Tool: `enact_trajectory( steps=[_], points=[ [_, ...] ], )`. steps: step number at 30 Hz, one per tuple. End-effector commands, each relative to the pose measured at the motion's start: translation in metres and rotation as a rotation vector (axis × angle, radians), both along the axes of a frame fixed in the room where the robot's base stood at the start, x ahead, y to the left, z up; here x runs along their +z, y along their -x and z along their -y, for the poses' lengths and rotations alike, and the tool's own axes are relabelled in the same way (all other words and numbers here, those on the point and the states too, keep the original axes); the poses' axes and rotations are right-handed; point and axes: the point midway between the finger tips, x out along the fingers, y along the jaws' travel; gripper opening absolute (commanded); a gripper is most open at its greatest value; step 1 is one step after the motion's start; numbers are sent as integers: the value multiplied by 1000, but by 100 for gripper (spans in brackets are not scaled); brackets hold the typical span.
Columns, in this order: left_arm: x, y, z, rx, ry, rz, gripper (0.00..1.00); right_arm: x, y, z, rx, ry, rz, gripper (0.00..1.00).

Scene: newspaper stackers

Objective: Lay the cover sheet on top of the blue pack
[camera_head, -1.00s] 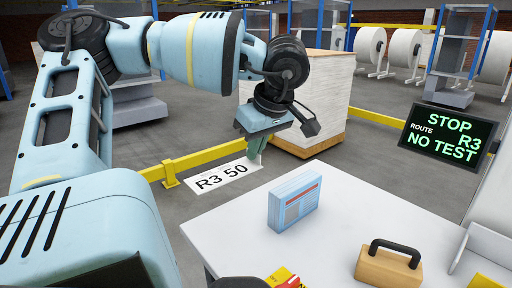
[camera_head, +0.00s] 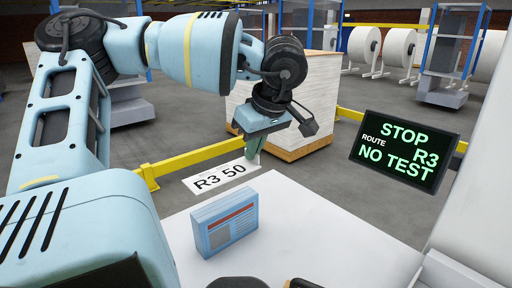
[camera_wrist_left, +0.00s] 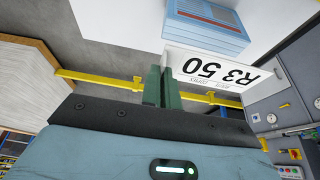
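The cover sheet (camera_head: 221,178), a white card printed "R3 50", hangs from my left gripper (camera_head: 248,152), which is shut on its edge. In the left wrist view the green fingers (camera_wrist_left: 161,88) are close together, with the sheet (camera_wrist_left: 212,70) reaching out to one side. The blue pack (camera_head: 226,226), with a printed front and a red stripe, stands on the white table nearer than the sheet. The pack (camera_wrist_left: 208,22) also shows at the top of the left wrist view. The sheet is apart from the pack in the head view. My right gripper is not in view.
The white table top (camera_head: 300,240) is clear right of the pack. A wrapped stack (camera_head: 310,100) on a wooden base stands behind the gripper. Yellow rails (camera_head: 190,158) run along the floor.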

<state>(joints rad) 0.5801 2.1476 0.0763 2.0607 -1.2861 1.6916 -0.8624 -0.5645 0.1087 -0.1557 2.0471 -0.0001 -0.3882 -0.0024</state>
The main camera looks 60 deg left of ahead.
Motion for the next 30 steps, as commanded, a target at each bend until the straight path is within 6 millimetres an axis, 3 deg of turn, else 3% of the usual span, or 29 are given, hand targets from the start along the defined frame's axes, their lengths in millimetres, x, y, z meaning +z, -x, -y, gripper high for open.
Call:
enact_trajectory(
  steps=[11,20,30],
  points=[
    [-4,0,1,-1,-3,-2,0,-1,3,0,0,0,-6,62],
    [-26,0,1,0,-2,-3,0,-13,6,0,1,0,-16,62],
    [-54,-1,1,0,-2,-1,0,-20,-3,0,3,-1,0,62]
  ],
)
